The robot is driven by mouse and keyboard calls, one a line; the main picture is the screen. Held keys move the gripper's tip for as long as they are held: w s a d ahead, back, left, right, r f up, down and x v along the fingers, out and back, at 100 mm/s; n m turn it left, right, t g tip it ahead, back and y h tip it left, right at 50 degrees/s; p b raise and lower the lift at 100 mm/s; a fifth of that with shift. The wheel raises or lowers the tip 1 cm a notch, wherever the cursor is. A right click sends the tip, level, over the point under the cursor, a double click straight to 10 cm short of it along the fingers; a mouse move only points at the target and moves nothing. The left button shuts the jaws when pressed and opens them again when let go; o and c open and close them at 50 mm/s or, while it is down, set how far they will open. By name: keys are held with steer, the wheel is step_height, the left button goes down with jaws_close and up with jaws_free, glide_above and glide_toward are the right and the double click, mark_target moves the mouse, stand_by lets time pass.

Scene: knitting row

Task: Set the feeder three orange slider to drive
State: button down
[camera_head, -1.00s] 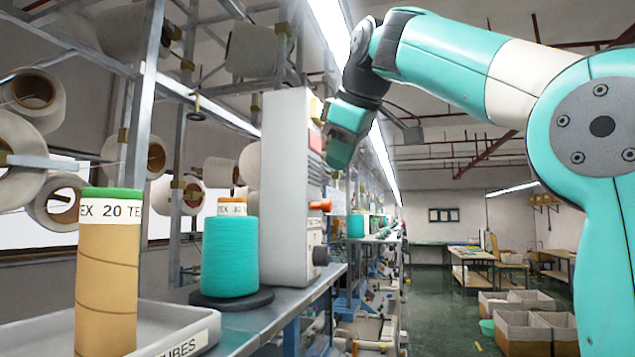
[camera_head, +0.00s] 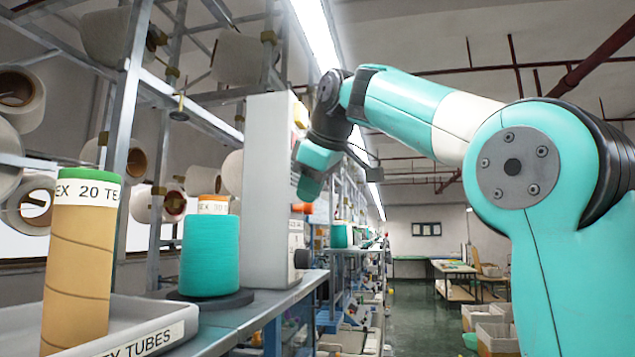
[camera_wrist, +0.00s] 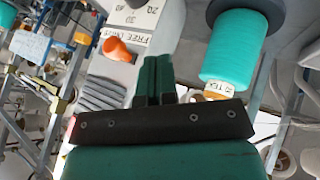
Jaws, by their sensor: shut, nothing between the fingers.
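The orange slider (camera_head: 302,207) sticks out of the right-hand face of the upright grey feeder box (camera_head: 262,190). In the wrist view the orange slider (camera_wrist: 118,49) lies to the upper left of my fingertips, beside a white label that seems to begin with "FREE". I cannot tell which setting the slider is at. My gripper (camera_wrist: 158,75) is shut and empty, its two dark green fingers together. In the head view my gripper (camera_head: 309,187) is just above the slider and in front of the box face; I see no clear contact.
A teal yarn cone (camera_head: 209,258) stands on a dark round base beside the box. A brown tube (camera_head: 78,270) stands in a grey tray (camera_head: 165,325) at front left. Metal posts and yarn cones crowd the left. The aisle floor (camera_head: 405,310) is open at right.

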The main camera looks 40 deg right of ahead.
mark_target(303, 208)
steer(key=w+d+p, duration=0.1)
steer(key=w+d+f+p, duration=0.1)
steer(key=w+p, duration=0.1)
steer(key=w+d+p, duration=0.1)
steer(key=shift+w+d+f+p, duration=0.15)
steer(key=shift+w+f+p, duration=0.05)
steer(key=shift+f+p, duration=0.1)
